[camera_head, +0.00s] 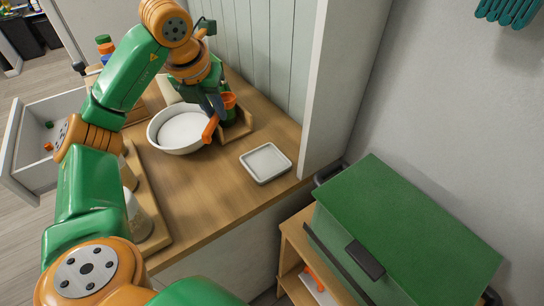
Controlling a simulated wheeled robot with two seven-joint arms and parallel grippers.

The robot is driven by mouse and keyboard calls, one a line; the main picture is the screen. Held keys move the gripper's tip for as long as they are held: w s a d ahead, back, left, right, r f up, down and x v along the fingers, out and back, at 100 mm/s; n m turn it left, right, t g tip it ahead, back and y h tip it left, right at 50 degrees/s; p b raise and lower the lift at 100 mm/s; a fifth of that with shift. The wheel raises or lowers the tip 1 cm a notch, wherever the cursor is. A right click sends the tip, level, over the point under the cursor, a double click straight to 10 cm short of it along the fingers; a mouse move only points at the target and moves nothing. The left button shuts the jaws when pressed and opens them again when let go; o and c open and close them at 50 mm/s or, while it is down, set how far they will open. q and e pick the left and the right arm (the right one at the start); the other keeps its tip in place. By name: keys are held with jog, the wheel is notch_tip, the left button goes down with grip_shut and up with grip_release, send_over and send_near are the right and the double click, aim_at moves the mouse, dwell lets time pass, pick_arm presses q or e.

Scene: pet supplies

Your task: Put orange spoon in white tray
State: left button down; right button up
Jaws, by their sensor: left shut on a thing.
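The orange spoon (210,129) is held by my left gripper (219,108), which is shut on it. One end of the spoon hangs down at the right rim of the white bowl; an orange part also shows just right of the fingers. I cannot tell if the spoon touches the bowl. The white tray (265,163) is a small, empty, square tray lying on the wooden counter, to the right of and nearer than the gripper. My right gripper is not in view.
A round white bowl (156,141) stands left of the spoon. A wooden holder (243,127) is behind it at right. A jar (138,217) stands on a wooden board at left. A white wall panel (335,80) rises right of the tray. The counter around the tray is clear.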

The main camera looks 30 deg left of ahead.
pick_arm(q)
jog(key=w+d+f+p, duration=0.1)
jog(key=w+d+f, duration=0.2)
jog(key=d+f, duration=0.1)
jog(key=w+d+f+p, duration=0.2)
jog(key=w+d+f, duration=0.2)
jog(key=shift+w+d+f, duration=0.1)
notch_tip(320, 180, down, 3)
jog(key=shift+r+p, duration=0.15)
jog(key=shift+p, duration=0.55)
jog(key=shift+f, duration=0.3)
jog(key=c, duration=1.1)
grip_release()
jog(key=shift+r, duration=0.1)
